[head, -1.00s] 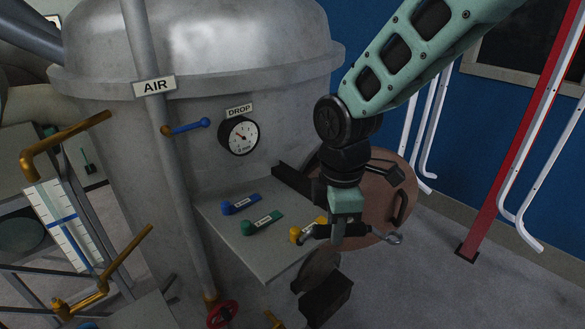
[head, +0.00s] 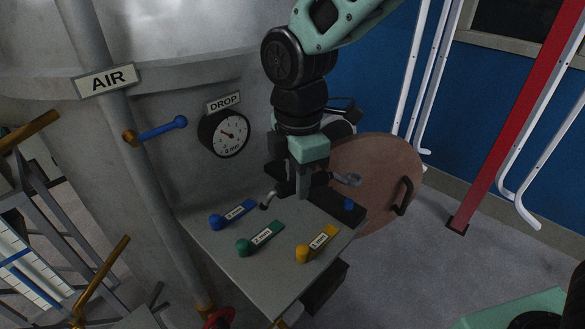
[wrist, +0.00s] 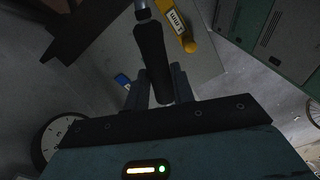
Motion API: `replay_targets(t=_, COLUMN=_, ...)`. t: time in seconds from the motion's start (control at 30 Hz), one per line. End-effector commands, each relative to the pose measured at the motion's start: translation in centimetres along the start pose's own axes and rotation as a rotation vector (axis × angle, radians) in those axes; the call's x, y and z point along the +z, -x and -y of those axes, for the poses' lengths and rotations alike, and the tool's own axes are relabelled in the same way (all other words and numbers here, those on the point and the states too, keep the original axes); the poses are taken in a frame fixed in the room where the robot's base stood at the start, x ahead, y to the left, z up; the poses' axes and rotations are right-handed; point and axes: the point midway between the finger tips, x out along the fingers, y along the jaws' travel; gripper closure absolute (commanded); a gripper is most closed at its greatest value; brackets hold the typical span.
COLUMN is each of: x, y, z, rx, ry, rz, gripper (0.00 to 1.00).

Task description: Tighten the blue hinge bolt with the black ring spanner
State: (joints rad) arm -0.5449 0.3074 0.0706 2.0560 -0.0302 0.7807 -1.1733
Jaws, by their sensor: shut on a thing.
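My gripper (head: 303,190) is shut on the black ring spanner, just above the back of the grey shelf. In the wrist view the spanner's black handle (wrist: 152,60) runs between my fingers (wrist: 158,92), with a metal shank at its top. The height gap is hard to judge. My fingers hide the middle of the spanner.
The shelf (head: 205,234) carries labelled blue (head: 232,213), green (head: 260,238) and yellow (head: 318,243) handles. A round brown door (head: 375,165) stands behind. A dial gauge (head: 224,133), an AIR pipe (head: 106,81) and a red post (head: 500,150) stand around it.

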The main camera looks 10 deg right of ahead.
Motion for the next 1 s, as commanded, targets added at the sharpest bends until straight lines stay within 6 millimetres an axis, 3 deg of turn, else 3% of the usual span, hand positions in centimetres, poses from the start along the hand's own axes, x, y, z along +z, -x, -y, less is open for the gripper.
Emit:
replay_targets(t=0.3, x=-0.1, y=0.2, z=0.0, rx=0.0, ry=-0.001, rz=0.002, gripper=1.0)
replay_targets(t=0.77, x=-0.1, y=-4.9, z=0.0, rx=0.0, ry=0.0, rz=0.003, gripper=1.0)
replay_targets(t=1.0, x=-0.1, y=-4.4, z=0.0, rx=0.001, ry=0.0, rz=0.002, gripper=1.0)
